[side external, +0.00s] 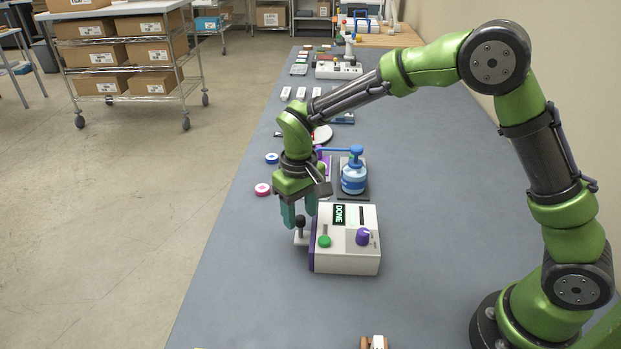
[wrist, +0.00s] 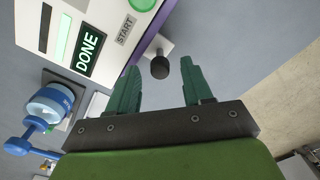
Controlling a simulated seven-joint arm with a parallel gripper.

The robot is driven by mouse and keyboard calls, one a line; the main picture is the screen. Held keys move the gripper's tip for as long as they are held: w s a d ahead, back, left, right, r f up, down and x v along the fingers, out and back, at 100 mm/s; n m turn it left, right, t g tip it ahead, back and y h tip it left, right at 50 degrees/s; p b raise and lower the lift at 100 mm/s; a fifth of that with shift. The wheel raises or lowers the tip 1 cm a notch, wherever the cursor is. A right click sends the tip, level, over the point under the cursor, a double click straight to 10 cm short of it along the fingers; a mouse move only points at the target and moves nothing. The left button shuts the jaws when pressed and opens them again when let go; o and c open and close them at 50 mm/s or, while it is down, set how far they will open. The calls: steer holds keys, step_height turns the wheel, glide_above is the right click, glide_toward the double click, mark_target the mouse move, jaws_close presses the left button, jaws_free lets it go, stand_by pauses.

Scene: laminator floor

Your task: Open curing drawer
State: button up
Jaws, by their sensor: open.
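The curing unit (side external: 345,255) is a white box with a purple side edge, a green button, a purple knob and a display reading DONE. Its top also shows in the wrist view (wrist: 120,22), with a START label. A black knob handle (side external: 300,223) stands on a small pale piece at the unit's left side. I cannot tell how far the drawer is out. My gripper (side external: 300,213) points down with teal fingers apart, right by the handle. In the wrist view, the black knob (wrist: 160,67) shows between and just beyond my open fingertips (wrist: 162,76), with nothing gripped.
A pink tape roll (side external: 262,189) and a blue roll (side external: 272,158) lie near the bench's left edge.

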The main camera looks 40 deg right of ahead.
steer(key=shift+f, duration=0.3)
jaws_close()
steer(key=w+a, duration=0.6)
steer(key=shift+w+a+r, duration=0.1)
steer(key=shift+w+a, duration=0.1)
steer(key=shift+w, duration=0.05)
stand_by(0.4)
jaws_free()
